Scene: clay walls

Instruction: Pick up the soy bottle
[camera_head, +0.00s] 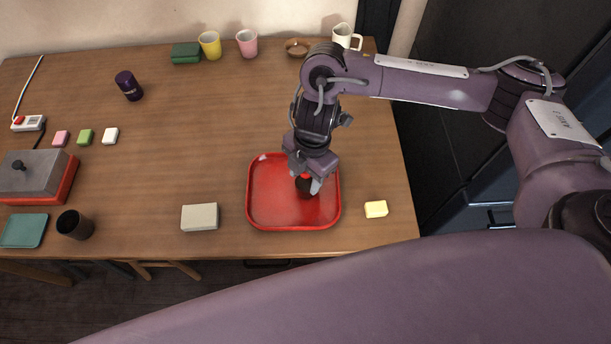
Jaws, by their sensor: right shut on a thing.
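The soy bottle (305,189) is small and dark with a red top. It is at the red tray (264,214), towards the tray's right side. My right gripper (309,182) points down over the tray and is shut on the bottle. The fingers hide part of the bottle, and I cannot tell whether its base touches the tray. My left gripper is not in view.
A beige box (199,217) lies left of the tray and a yellow block (376,209) right of it. A dark cup (74,225) and a grey and red box (35,177) stand at the left. Mugs (210,45) line the back. The table's middle is clear.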

